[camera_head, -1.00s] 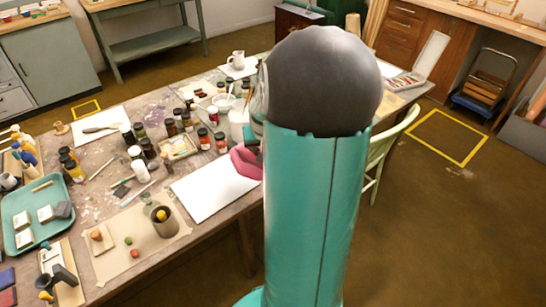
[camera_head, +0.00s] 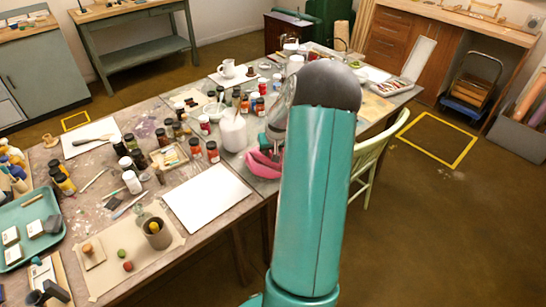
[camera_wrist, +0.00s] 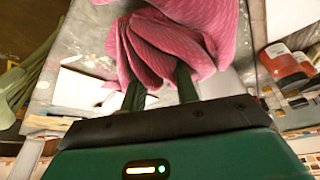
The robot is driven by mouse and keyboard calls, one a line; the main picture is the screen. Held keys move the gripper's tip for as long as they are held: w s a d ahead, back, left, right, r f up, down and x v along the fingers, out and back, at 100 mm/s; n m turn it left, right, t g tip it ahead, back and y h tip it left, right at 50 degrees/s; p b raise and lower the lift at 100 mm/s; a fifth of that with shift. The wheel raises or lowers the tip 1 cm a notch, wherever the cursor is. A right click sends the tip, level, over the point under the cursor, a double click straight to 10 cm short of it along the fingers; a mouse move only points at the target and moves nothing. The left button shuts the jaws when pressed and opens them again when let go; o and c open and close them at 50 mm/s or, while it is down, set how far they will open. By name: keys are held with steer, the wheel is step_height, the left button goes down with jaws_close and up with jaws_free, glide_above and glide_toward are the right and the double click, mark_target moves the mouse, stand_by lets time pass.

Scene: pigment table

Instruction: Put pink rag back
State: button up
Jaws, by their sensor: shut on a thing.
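The pink rag (camera_head: 262,163) hangs bunched at my gripper over the table, right of the large white sheet, in the head view. In the wrist view the rag (camera_wrist: 165,45) fills the upper middle, folded and gathered between the two dark fingers of my gripper (camera_wrist: 160,85). My gripper is shut on the rag. In the head view my arm hides most of the gripper and part of the table behind it. I cannot tell whether the rag's lower edge touches the tabletop.
A white jar (camera_head: 232,132) stands close left of the rag, with several paint jars (camera_head: 212,151) nearby. The white sheet (camera_head: 206,196) lies flat to the left. A pale green chair (camera_head: 383,150) is at the right table edge.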

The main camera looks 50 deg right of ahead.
steer(key=shift+d+f, duration=0.2)
steer(key=shift+f, duration=1.55)
steer(key=shift+w+f, duration=0.1)
steer(key=o, duration=0.9)
steer(key=shift+o, duration=0.2)
steer(key=v, duration=1.2)
